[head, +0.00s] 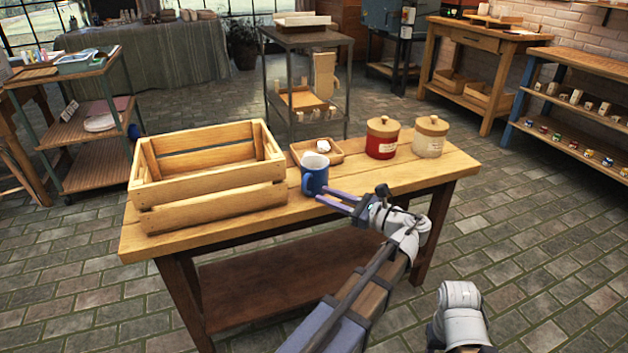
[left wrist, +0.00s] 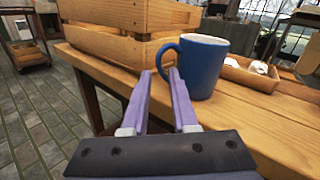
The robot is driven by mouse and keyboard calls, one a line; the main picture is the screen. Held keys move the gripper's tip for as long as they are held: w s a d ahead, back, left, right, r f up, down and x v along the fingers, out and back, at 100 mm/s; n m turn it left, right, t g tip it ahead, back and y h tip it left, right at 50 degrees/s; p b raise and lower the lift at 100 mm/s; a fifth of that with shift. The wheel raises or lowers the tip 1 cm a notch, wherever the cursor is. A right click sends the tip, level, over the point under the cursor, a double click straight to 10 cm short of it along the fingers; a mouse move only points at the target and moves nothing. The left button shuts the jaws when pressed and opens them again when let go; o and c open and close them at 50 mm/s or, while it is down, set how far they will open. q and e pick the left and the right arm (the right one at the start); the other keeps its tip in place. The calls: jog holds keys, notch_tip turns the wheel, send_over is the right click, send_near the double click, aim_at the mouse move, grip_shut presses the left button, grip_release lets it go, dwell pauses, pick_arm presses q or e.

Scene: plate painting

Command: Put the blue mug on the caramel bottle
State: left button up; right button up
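The blue mug (head: 315,176) stands upright on the wooden table, right of the crate. In the left wrist view the mug (left wrist: 205,68) shows with its handle on the left side. My left gripper (head: 324,195) is open at the mug; its fingertips (left wrist: 161,72) are close to the handle, one on either side of its lower part in the picture. I cannot tell whether they touch it. I see nothing I can clearly make out as a caramel bottle. My right gripper is not in view.
A slatted wooden crate (head: 212,195) fills the table's left part. A small wooden tray (head: 334,157) with white items lies behind the mug. A red lidded jar (head: 382,140) and a cream lidded jar (head: 430,138) stand at the right. The table's front right is clear.

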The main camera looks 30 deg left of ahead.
aim_at(304, 186)
pick_arm(q)
jog(key=shift+w+a+f, duration=0.1)
jog(key=shift+a, duration=1.8)
jog(key=shift+w+a+f, duration=0.1)
jog(key=shift+a, duration=1.8)
grip_shut()
